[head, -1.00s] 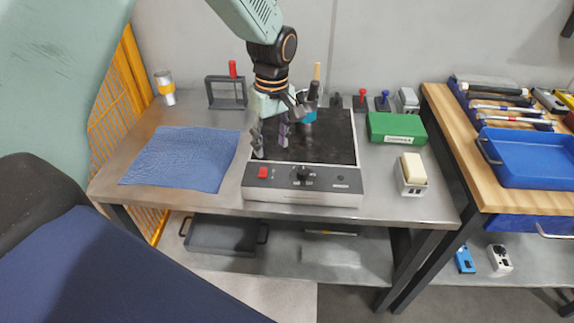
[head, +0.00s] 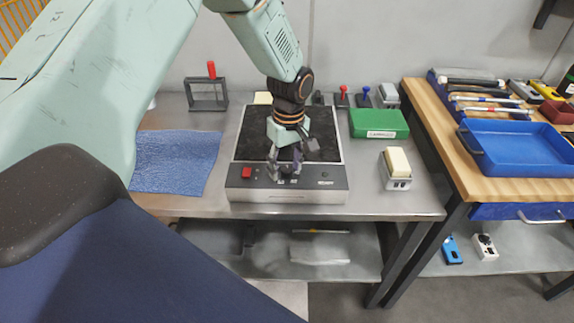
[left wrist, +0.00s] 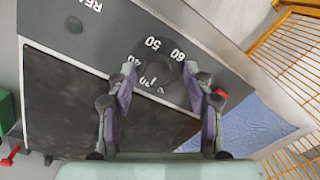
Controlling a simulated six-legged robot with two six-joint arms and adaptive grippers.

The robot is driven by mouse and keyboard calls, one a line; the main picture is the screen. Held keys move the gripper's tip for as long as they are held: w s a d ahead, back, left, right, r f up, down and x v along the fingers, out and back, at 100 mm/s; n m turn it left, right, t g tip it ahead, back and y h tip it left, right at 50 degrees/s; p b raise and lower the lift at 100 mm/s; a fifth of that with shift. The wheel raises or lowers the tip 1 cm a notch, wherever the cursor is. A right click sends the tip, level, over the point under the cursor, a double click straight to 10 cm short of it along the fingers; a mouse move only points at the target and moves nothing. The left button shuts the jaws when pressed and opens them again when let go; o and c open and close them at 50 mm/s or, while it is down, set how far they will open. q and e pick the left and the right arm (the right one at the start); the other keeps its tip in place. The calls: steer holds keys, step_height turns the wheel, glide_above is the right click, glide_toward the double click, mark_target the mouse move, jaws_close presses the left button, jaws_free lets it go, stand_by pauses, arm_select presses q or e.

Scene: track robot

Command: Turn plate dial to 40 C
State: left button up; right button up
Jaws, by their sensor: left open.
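The hot plate (head: 285,197) has a grey front panel and a dark square top. Its black dial (left wrist: 160,72) is ringed by white numbers; 40, 50 and 60 can be read in the left wrist view. I cannot tell which number the dial points to. My left gripper (head: 285,166) reaches down over the front panel at the dial and partly hides it in the head view. In the left wrist view its open fingers (left wrist: 160,68) stand on either side of the dial; contact is not clear. My right gripper is not in view.
A red switch (head: 247,172) sits left of the dial. A blue cloth (head: 175,165) lies left of the plate. A green box (head: 378,124) and a grey holder with a cream block (head: 397,163) are to its right. A blue tray (head: 520,150) is on the wooden bench.

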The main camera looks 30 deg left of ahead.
arm_select(q)
steer(key=shift+a+f, duration=0.1)
steer(key=shift+d, duration=0.45)
steer(key=shift+c, duration=0.2)
steer(key=shift+d+r, duration=0.2)
steer(key=shift+r, duration=0.05)
steer(key=shift+c, duration=0.7)
steer(key=shift+a+f, duration=0.15)
steer(key=shift+a, duration=0.3)
steer(key=c, duration=0.5)
steer(key=shift+d, duration=0.15)
jaws_close()
